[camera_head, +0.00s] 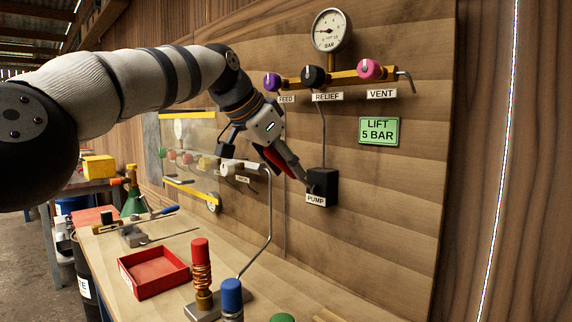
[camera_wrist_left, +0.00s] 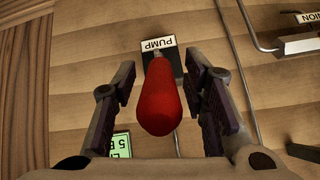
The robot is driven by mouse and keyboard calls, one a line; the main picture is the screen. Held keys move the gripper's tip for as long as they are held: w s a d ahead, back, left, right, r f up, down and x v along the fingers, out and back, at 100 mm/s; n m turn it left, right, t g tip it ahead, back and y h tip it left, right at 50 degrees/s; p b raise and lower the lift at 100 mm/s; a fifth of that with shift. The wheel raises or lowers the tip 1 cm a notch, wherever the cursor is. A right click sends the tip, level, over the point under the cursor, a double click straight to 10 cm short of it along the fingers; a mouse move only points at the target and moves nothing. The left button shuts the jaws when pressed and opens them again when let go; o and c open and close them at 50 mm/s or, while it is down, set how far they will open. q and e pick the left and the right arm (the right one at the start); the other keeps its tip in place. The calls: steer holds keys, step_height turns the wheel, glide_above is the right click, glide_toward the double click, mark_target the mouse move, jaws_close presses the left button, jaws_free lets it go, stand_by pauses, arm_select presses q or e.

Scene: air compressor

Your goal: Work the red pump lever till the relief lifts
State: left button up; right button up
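The red pump lever (camera_wrist_left: 160,98) points toward the camera from the black box labelled PUMP (camera_head: 322,187) on the wooden panel. My left gripper (camera_wrist_left: 160,100) is open, with one finger on each side of the lever's red handle. A gap shows between the handle and each finger. In the head view my left gripper (camera_head: 284,165) hides most of the lever. The pressure gauge (camera_head: 331,31) is above; its reading is too small to tell. Below it are the purple FEED knob (camera_head: 272,82), black RELIEF knob (camera_head: 314,76) and pink VENT knob (camera_head: 371,69). My right gripper is out of view.
A green sign (camera_head: 379,131) reads LIFT 5 BAR. A bent metal pipe (camera_head: 268,220) runs down left of the pump. On the bench are a red tray (camera_head: 154,272), a red-topped spring post (camera_head: 201,265) and a blue-topped post (camera_head: 231,297). A clear yellow-edged panel (camera_head: 190,140) is at left.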

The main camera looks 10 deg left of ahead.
arm_select(q)
steer(key=v, duration=1.2)
steer(key=shift+a, duration=0.1)
